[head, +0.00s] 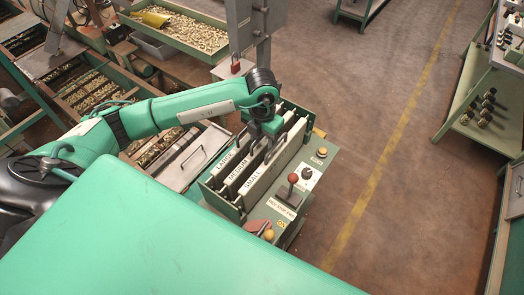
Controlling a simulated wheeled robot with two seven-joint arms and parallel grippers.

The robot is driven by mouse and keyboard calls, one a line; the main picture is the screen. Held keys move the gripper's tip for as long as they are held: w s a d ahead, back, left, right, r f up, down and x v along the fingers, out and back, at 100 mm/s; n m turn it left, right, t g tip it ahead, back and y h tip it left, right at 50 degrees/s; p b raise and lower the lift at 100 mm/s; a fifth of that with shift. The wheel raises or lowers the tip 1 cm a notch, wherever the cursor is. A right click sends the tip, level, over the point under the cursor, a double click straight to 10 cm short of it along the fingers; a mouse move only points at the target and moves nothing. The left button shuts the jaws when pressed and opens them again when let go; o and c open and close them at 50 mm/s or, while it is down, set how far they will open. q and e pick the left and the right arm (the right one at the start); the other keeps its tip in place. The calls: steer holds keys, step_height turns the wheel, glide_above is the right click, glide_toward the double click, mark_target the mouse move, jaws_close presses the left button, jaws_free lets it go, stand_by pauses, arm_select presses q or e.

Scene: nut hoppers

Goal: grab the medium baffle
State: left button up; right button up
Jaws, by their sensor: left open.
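The medium baffle (238,171) is a thin upright plate with a label reading MEDIUM. It stands in a green rack (222,203) between the large baffle (226,161) and the small baffle (252,181). My left gripper (256,147) is open and points down over the top of the rack, around the middle of the row of plates. From this angle I cannot tell whether its fingers straddle or touch the medium plate. The arm and gripper hide the far part of the plates. My right gripper is not in view.
Trays of nuts (190,37) lie behind and left. A grey post (264,52) stands behind the gripper. The floor right is open.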

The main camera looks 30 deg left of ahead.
arm_select(q)
steer(key=shift+f+p, duration=0.3)
steer(key=shift+f, duration=0.95)
jaws_close()
steer(key=shift+r, duration=0.1)
stand_by(0.3)
